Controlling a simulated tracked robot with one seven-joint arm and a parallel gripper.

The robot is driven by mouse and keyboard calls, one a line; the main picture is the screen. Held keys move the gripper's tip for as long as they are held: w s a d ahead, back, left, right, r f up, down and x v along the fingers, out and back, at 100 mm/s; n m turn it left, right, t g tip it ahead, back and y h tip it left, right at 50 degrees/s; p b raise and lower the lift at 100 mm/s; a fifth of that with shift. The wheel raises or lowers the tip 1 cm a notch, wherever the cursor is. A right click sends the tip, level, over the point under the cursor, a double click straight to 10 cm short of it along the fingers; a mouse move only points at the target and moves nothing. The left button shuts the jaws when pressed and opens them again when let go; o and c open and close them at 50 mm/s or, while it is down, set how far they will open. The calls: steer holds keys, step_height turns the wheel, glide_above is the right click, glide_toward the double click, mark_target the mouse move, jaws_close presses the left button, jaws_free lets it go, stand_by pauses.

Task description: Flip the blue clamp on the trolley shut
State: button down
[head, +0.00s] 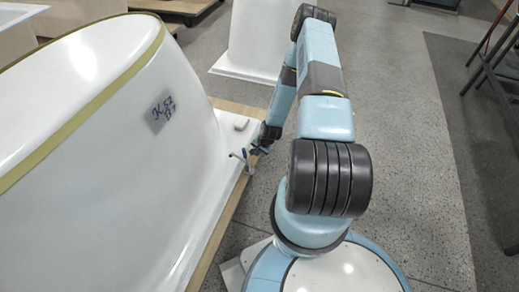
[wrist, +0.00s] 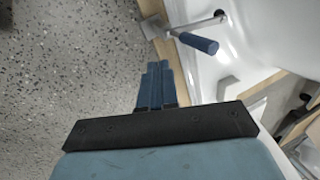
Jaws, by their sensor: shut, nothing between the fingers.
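The clamp has a blue handle (wrist: 199,43) and a metal arm, and sits at the wooden edge of the trolley (wrist: 152,12) in the wrist view. The handle sticks out from the metal arm, close to the white shell's flange. My gripper (wrist: 155,72) is shut and empty, its blue fingers apart from the handle, below and left of it in that view. In the head view my gripper (head: 260,149) is beside the clamp (head: 243,155), low at the trolley's edge. The clamp is small there and its pose is hard to read.
A large white bathtub shell (head: 90,150) with handwritten marks fills the left of the head view. Another white shell (head: 262,40) stands behind. A dark clamp-like part (wrist: 300,112) shows at the right in the wrist view. Grey floor (head: 410,130) right of my arm is clear.

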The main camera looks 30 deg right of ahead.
steer(key=w+a+f, duration=0.2)
steer(key=w+f, duration=0.2)
steer(key=shift+w+a, duration=0.15)
steer(key=shift+a, duration=0.25)
steer(key=shift+d, duration=0.1)
